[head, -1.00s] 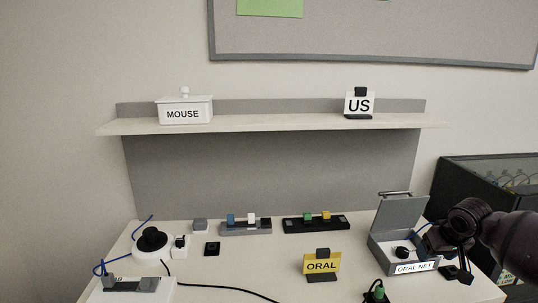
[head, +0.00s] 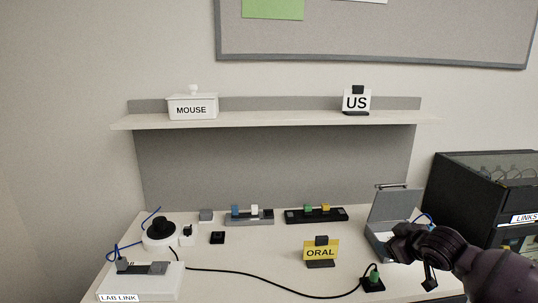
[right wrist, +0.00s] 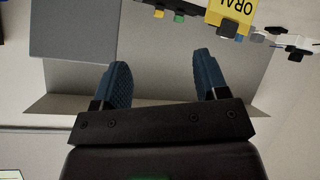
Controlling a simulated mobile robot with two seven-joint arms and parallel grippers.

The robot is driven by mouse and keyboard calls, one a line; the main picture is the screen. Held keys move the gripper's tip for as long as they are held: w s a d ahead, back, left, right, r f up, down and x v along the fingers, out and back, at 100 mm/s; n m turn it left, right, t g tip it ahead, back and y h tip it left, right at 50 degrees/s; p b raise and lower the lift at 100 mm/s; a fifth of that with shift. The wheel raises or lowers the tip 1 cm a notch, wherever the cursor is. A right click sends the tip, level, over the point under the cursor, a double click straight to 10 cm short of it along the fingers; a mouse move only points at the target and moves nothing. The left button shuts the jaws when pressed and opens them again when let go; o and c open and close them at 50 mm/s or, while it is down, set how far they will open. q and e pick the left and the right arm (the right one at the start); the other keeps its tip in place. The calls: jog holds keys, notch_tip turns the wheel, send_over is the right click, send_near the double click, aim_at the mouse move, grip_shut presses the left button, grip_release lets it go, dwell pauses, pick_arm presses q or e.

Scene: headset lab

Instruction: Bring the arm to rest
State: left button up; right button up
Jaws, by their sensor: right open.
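My right arm comes in from the right in the head view. Its gripper (head: 414,262) is in front of the grey box (head: 395,208), whose lid stands open, and covers much of the box's lower part. In the right wrist view my two blue fingertips (right wrist: 162,80) are wide apart with nothing between them. Grey panels lie beyond them; I cannot tell if the fingers touch any. My left gripper is not in view.
A yellow ORAL sign (head: 321,252) and a green-topped black plug (head: 373,281) stand left of my gripper. A dark cabinet (head: 470,205) is behind right. Two connector strips, a white LAB LINK box (head: 140,283) and a round white base (head: 158,236) are farther left.

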jog(key=s+a+f+t+y, duration=0.1)
jog(key=s+a+f, duration=0.35)
jog(key=s, duration=0.25)
jog(key=s+a+f+t+y, duration=0.1)
jog(key=s+a+f, duration=0.3)
jog(key=s+f, duration=0.15)
jog(key=s+d+f+m+h, duration=0.1)
jog(key=s+f, duration=0.3)
jog(key=s, duration=0.4)
jog(key=s+d+f+m+g+h, duration=0.1)
jog(key=s+f+m+h, duration=0.1)
jog(key=s+f, duration=0.3)
jog(key=s+d+f+m+g+h, duration=0.1)
jog(key=s+f+m, duration=0.2)
jog(key=s, duration=1)
jog(key=shift+d+f, duration=0.35)
jog(key=shift+f, duration=0.4)
jog(key=shift+s, duration=0.1)
